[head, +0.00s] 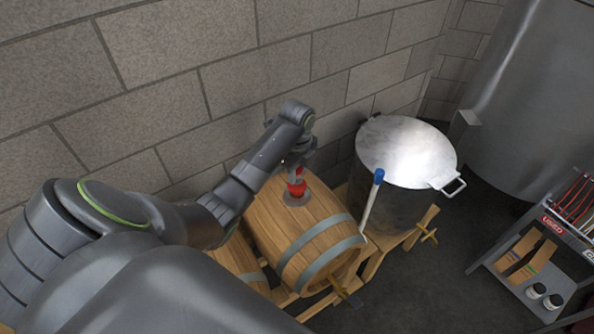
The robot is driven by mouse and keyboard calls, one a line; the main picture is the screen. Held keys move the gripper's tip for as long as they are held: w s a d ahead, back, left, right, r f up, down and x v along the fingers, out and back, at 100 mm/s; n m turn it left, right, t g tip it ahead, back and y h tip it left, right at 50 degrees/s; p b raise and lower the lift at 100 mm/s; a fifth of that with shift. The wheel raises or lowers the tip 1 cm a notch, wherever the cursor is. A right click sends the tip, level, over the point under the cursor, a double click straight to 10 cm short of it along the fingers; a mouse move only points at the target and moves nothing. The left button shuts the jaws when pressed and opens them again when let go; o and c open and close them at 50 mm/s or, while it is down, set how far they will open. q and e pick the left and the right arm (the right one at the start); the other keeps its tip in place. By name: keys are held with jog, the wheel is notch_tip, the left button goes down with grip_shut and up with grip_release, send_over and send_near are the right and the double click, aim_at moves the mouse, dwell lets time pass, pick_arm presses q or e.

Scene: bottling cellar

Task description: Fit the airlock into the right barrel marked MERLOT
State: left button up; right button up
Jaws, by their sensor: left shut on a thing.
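A wooden barrel (318,232) with grey metal hoops lies on its side on a wooden stand, the right one of two. A second barrel (236,262) lies to its left, mostly hidden behind my arm. No MERLOT marking can be read from here. My left gripper (297,172) points down over the right barrel's top and is shut on a red piece, which I take for the airlock (297,187). The red piece is right at a round grey plate (297,199) on the barrel. I cannot tell whether it sits in the hole. My right gripper is out of view.
A large steel pot (400,155) with a lid stands right of the barrel. A pale rod with a blue end (372,196) leans between them. A block wall (200,75) runs close behind. A rack (545,285) with a red "USED" label stands at far right; open floor lies before it.

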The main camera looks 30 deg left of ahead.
pick_arm(q)
jog(key=shift+f, duration=0.6)
dwell(0.3)
jog(key=shift+f, duration=0.55)
dwell(0.6)
jog(key=o, duration=1.5)
jog(key=shift+o, duration=0.2)
